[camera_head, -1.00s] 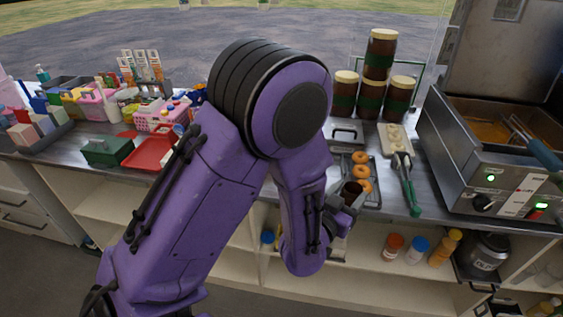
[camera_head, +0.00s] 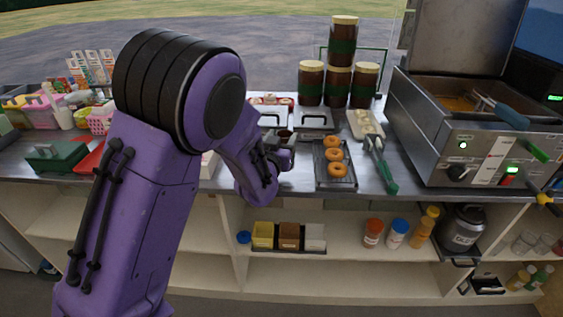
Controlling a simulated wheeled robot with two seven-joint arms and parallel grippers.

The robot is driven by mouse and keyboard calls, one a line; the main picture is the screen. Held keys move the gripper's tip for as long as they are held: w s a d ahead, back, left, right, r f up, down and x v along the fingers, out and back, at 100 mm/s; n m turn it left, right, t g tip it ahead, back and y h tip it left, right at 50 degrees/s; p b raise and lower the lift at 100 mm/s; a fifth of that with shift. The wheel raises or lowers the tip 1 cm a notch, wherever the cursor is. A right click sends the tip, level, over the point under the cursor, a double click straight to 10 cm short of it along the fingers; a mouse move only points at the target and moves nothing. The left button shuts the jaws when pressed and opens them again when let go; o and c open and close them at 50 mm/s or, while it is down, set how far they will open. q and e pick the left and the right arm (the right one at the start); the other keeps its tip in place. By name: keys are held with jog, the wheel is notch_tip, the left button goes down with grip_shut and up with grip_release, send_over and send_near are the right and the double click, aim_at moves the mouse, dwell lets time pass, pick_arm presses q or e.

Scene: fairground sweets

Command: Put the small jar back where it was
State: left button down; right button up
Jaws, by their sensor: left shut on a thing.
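My left gripper (camera_head: 284,153) is shut on a small dark brown jar (camera_head: 284,134). Only the jar's upper part shows; the fingers and wrist hide the rest. The gripper is over the front part of the steel counter, left of the rack of doughnuts, and I cannot tell how far above the counter the jar is. Larger brown jars with cream lids and green bands (camera_head: 311,84) stand stacked at the counter's back, beyond the gripper. My right gripper is not in view.
Several doughnuts (camera_head: 334,155) lie on a dark rack just right of the gripper. Green-handled tongs (camera_head: 380,165) and the fryer (camera_head: 480,130) are further right. Coloured boxes (camera_head: 289,236) and lidded jars (camera_head: 397,233) stand on the shelf below. A red tray (camera_head: 88,161) is left.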

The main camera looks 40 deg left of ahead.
pick_arm(q)
jog(key=f+b, duration=0.3)
jog(key=f, duration=0.1)
jog(key=shift+w+a+b, duration=0.3)
jog(key=shift+a+b, duration=0.05)
jog(key=shift+b, duration=0.05)
jog(key=shift+d+r, duration=0.1)
jog(key=c, duration=0.6)
grip_release()
